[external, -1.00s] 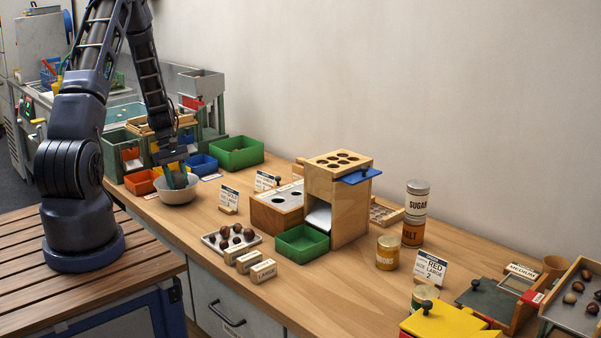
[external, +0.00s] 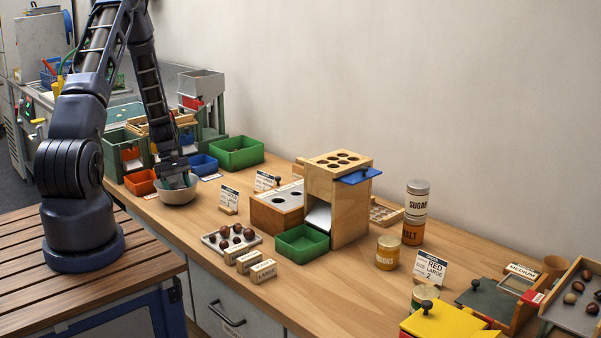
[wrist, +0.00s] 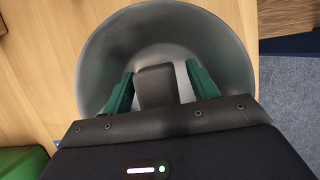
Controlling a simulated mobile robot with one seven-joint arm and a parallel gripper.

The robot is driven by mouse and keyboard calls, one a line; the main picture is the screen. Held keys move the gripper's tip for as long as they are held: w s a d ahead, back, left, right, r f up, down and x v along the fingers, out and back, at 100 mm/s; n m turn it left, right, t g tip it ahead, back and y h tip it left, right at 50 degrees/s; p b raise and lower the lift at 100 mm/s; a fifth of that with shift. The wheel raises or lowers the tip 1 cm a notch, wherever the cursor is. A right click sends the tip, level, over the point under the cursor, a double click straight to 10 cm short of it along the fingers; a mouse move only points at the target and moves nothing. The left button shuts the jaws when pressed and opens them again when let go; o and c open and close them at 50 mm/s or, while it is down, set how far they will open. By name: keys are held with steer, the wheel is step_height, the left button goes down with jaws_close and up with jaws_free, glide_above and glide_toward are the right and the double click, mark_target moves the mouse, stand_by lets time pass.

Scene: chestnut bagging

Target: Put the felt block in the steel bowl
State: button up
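The steel bowl (external: 178,194) stands on the wooden counter, below my gripper (external: 177,181). In the wrist view the grey bowl (wrist: 100,55) fills the upper middle. The dark grey felt block (wrist: 156,86) lies inside it, between my gripper's green fingers (wrist: 158,75). The fingers are spread, with a narrow gap showing beside the block. The fingertips reach down inside the bowl's rim. The block's underside is hidden, and the block cannot be made out in the external view.
An orange bin (external: 140,183) and a blue bin (external: 203,165) stand close to the bowl. A larger green bin (external: 237,152) is behind. A card sign (external: 228,200) and a tray of chestnuts (external: 252,236) are to the right. Bare counter lies in front of the bowl.

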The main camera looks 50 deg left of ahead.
steer(key=shift+r, duration=0.1)
steer(key=v, duration=1.2)
steer(key=shift+r, duration=0.1)
steer(key=s+d+r+m+t+y, duration=0.2)
steer(key=d+r+m, duration=0.7)
steer(key=d+r, duration=1.4)
steer(key=s+d+r+m+t+y, duration=0.1)
steer(key=s+d+r+m, duration=0.3)
steer(key=s, duration=0.5)
steer(key=s+d+r+m+t+y, duration=0.1)
steer(key=s+d+r+m, duration=0.4)
steer(key=s+d+r, duration=0.3)
steer(key=shift+s+d+t, duration=0.3)
steer(key=shift+s+d, duration=0.25)
steer(key=shift+d, duration=0.15)
